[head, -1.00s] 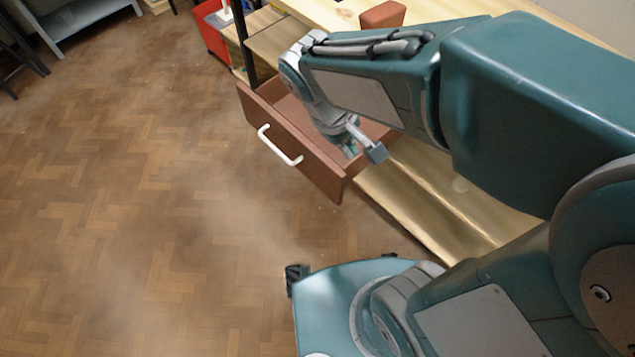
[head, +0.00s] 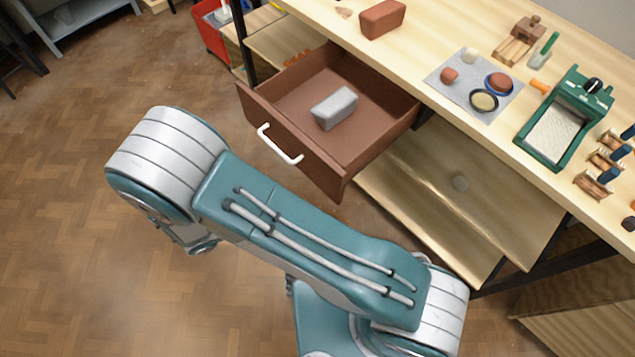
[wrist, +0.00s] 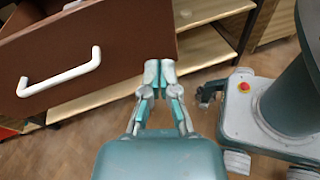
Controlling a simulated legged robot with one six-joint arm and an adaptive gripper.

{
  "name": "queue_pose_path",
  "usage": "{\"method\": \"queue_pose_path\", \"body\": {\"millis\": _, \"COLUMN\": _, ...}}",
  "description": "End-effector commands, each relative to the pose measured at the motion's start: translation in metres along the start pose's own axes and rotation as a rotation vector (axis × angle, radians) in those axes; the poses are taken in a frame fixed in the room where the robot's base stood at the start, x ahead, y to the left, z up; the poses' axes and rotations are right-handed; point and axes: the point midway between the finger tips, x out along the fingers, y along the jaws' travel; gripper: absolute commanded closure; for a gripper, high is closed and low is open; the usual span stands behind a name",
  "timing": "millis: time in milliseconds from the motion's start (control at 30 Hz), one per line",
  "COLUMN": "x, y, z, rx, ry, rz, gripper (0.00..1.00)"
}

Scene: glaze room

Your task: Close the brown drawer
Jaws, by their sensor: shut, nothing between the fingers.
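The brown drawer (head: 300,150) is pulled out from under the workbench, and its inside is visible from above. A grey block (head: 335,107) lies in it. Its front carries a white handle (head: 279,144). In the wrist view the drawer front (wrist: 120,45) fills the upper left, with the handle (wrist: 58,72) at left. My gripper (wrist: 158,73) is shut and empty, its tips by the right end of the drawer front; whether they touch it I cannot tell. In the head view my arm is outside, in front of the drawer, and the fingers are mostly hidden.
The workbench top (head: 440,50) holds a brick-red block (head: 382,18), a grey mat (head: 450,85) with small pots, and a green tray device (head: 565,118). A lower shelf (head: 440,190) lies beneath. A red bin (head: 212,35) stands at the back. The floor at left is clear.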

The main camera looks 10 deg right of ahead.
Motion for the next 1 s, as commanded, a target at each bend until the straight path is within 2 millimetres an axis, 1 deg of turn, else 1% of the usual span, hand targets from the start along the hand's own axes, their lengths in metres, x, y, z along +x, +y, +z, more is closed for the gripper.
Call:
{"method": "queue_pose_path", "body": {"millis": 33, "x": -0.004, "y": -0.005, "z": -0.015, "rx": -0.044, "ry": -0.041, "rz": 0.059, "gripper": 1.0}}
{"method": "queue_pose_path", "body": {"millis": 100, "x": -0.01, "y": -0.01, "z": -0.03, "rx": -0.088, "ry": -0.09, "rz": 0.132, "gripper": 1.0}}
{"method": "queue_pose_path", "body": {"millis": 200, "x": -0.015, "y": -0.015, "z": -0.047, "rx": -0.132, "ry": -0.143, "rz": 0.213, "gripper": 1.0}}
{"method": "queue_pose_path", "body": {"millis": 300, "x": -0.018, "y": -0.019, "z": -0.056, "rx": -0.156, "ry": -0.173, "rz": 0.258, "gripper": 1.0}}
{"method": "queue_pose_path", "body": {"millis": 433, "x": -0.014, "y": -0.018, "z": -0.058, "rx": -0.163, "ry": -0.183, "rz": 0.273, "gripper": 1.0}}
{"method": "queue_pose_path", "body": {"millis": 567, "x": 0.002, "y": -0.014, "z": -0.055, "rx": -0.162, "ry": -0.181, "rz": 0.268, "gripper": 1.0}}
{"method": "queue_pose_path", "body": {"millis": 1000, "x": 0.08, "y": 0.008, "z": -0.042, "rx": -0.162, "ry": -0.18, "rz": 0.264, "gripper": 1.0}}
